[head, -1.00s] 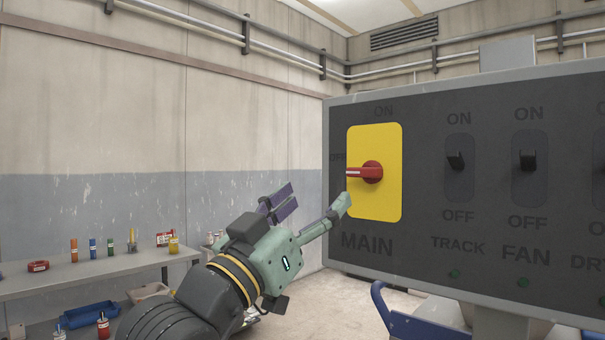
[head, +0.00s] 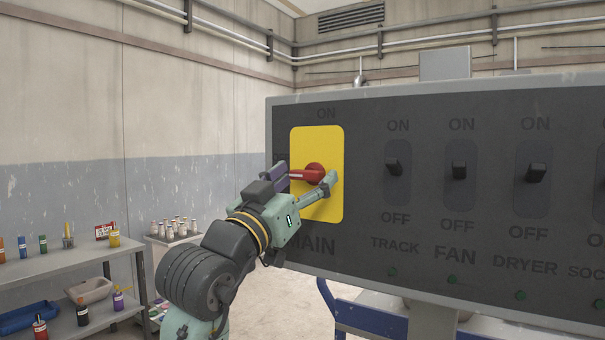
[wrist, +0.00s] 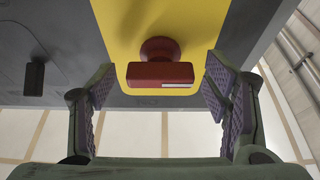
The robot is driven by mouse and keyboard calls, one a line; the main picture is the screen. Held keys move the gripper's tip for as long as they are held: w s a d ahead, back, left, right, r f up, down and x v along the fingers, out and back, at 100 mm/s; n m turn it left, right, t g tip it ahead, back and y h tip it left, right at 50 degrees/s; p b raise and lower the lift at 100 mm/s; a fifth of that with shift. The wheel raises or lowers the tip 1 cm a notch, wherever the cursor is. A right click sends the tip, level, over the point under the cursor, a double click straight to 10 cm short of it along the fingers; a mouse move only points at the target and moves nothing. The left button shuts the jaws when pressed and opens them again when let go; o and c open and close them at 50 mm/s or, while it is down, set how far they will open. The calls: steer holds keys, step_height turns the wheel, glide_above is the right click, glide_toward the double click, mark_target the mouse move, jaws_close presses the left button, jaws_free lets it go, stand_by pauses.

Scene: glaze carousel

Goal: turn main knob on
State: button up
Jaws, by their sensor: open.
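The main knob is a red rotary handle (head: 314,174) on a yellow plate (head: 322,210) at the left end of the dark control panel. Its bar lies horizontally, its white-marked end pointing left toward the partly hidden OFF label, with ON above. My gripper (head: 303,184) is at the plate, its fingers open on either side of the handle. In the wrist view the red handle (wrist: 160,74) sits between the two open fingers, with gaps on both sides. My gripper (wrist: 161,95) holds nothing.
Black toggle switches for TRACK (head: 393,166), FAN (head: 459,171) and DRYER (head: 536,172) sit right of the plate. A shelf (head: 60,262) with bottles stands at the left. A blue cart frame (head: 350,315) is below the panel.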

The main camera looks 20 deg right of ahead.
steer(key=shift+c, duration=0.4)
steer(key=c, duration=1.1)
